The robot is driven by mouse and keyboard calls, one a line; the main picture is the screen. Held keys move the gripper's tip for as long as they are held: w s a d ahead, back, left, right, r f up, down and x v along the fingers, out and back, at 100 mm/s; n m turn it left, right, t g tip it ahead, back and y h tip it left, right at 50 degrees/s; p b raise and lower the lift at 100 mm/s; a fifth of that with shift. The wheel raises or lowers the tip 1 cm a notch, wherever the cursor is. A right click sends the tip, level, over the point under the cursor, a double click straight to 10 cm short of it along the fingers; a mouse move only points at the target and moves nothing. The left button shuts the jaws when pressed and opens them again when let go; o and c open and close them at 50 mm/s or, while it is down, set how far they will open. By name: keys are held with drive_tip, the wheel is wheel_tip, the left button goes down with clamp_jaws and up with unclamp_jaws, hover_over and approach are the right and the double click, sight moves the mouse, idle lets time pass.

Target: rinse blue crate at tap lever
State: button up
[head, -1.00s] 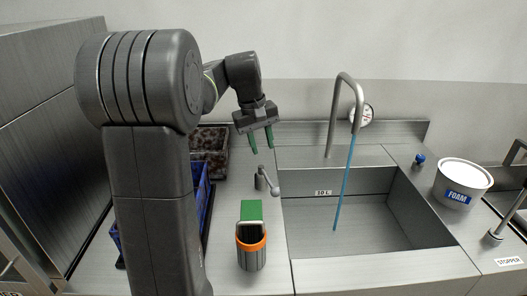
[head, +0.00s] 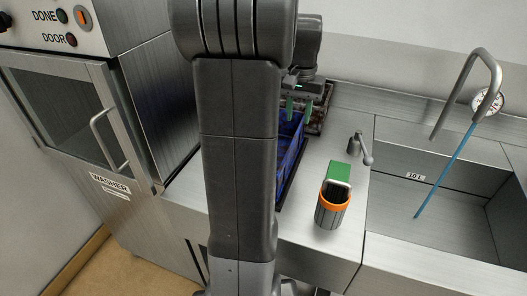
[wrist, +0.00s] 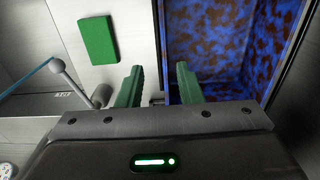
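The blue crate (head: 291,143) stands on the counter left of the sink, partly hidden behind my arm. In the wrist view its inside (wrist: 218,45) is blue with many brown dirt patches. My gripper (head: 298,109) is open and empty above the crate's far part. In the wrist view, the crate's left wall lies between the fingers of my gripper (wrist: 158,85); I cannot tell whether they reach down around it. The grey tap lever (head: 364,151) stands on the counter by the sink's left edge. A thin blue stream (head: 445,173) runs from the tap spout (head: 487,62) into the sink (head: 420,203).
A brown-spotted crate (head: 318,121) sits behind the blue one. An orange-rimmed dark cup (head: 331,212) and a green block (head: 338,172) stand between crate and sink. The washer (head: 75,115) is at the left.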

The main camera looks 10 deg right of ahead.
sight(292, 152)
drive_tip(key=f, duration=0.9)
drive_tip(key=f+p, duration=0.1)
drive_tip(key=f, duration=0.4)
drive_tip(key=shift+a, duration=0.3)
clamp_jaws()
